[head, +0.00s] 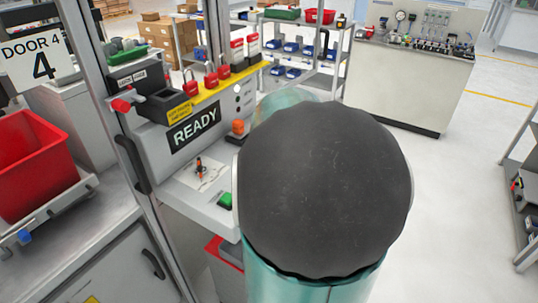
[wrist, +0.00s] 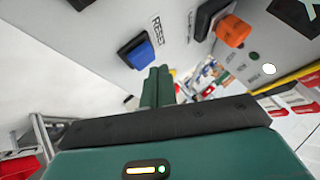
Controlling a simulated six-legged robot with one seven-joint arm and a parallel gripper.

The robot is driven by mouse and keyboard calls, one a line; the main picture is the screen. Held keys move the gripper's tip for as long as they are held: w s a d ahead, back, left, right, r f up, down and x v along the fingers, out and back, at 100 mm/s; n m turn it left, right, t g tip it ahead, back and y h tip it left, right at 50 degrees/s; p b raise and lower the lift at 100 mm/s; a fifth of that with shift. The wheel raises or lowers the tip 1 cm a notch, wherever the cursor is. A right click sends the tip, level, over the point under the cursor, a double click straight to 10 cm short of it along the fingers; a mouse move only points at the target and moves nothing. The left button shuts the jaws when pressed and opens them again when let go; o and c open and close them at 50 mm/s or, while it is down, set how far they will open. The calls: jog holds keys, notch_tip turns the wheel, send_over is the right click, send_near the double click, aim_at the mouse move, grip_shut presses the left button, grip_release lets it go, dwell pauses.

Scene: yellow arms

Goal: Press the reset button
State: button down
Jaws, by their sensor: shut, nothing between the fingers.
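The reset button is a blue rocker-like button (wrist: 138,50) in a dark frame on the light grey panel, with the word RESET printed beside it in the wrist view. My gripper (wrist: 159,70) shows in the wrist view as two dark green fingers, shut together and empty. The fingertips lie just right of and below the blue button in the picture; I cannot tell the exact gap, but no clear contact shows. In the head view my own arm covers the middle, hiding my gripper and the blue button.
In the head view the console carries a READY sign (head: 194,129), a green button (head: 226,200), red padlocks (head: 211,79) and a red-handled lever (head: 123,105). A red bin (head: 35,165) stands left.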

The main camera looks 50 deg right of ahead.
jog(key=shift+r, duration=0.15)
jog(key=shift+r, duration=2.45)
jog(key=shift+a, duration=0.1)
